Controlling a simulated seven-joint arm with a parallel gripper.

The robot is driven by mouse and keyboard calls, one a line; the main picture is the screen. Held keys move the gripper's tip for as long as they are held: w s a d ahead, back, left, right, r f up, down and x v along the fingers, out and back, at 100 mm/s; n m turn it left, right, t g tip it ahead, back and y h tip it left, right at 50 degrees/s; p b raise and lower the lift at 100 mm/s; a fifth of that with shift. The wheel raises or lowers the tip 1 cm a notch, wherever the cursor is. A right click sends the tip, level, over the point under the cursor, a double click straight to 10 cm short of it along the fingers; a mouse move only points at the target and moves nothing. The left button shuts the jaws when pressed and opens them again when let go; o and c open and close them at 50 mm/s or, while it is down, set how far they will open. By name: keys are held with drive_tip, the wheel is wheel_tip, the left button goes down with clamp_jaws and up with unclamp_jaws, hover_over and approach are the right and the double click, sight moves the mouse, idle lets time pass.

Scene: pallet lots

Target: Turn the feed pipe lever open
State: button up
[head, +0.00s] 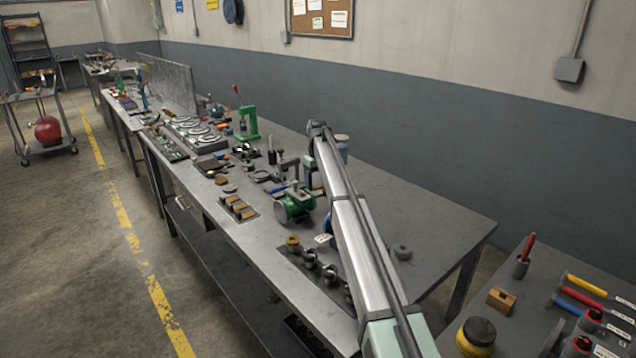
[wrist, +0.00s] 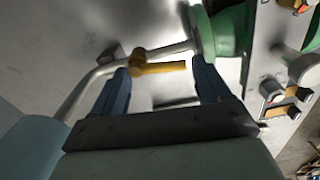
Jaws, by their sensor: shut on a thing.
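In the wrist view a bent silver feed pipe (wrist: 92,82) runs from the left to a green body (wrist: 232,30) at the upper right. A yellow lever (wrist: 166,68) with a round hub sits on the pipe. My gripper (wrist: 161,68) has its two blue fingers on either side of the lever, one near the hub and one near the free end; it is shut on the lever. The exact contact is hard to see. In the head view the green body (head: 291,208) stands on the bench; my arm hides the gripper, and the lever cannot be made out.
A tray of wooden blocks (head: 238,208) lies left of the green body. Several round fittings (head: 310,259) stand in a row in front. A green press (head: 247,123) and other parts crowd the bench behind. The bench top (head: 430,215) right of my arm is mostly clear.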

drive_tip(key=shift+s+a+f+n, duration=0.1)
drive_tip(key=shift+s+a+n, duration=0.1)
drive_tip(key=shift+s+n, duration=0.35)
drive_tip(key=o, duration=0.9)
drive_tip(key=shift+s, duration=0.1)
drive_tip(key=shift+w+d+r, duration=0.1)
drive_tip(key=shift+w+r, duration=0.05)
drive_tip(key=shift+r, duration=1.25)
drive_tip(key=shift+w+d+r, duration=0.1)
drive_tip(key=shift+w+r, duration=0.05)
drive_tip(key=shift+r, duration=1.2)
drive_tip(key=shift+w+d+r, duration=0.1)
drive_tip(key=shift+w+r, duration=0.05)
drive_tip(key=shift+r, duration=1.25)
drive_tip(key=shift+c, duration=0.3)
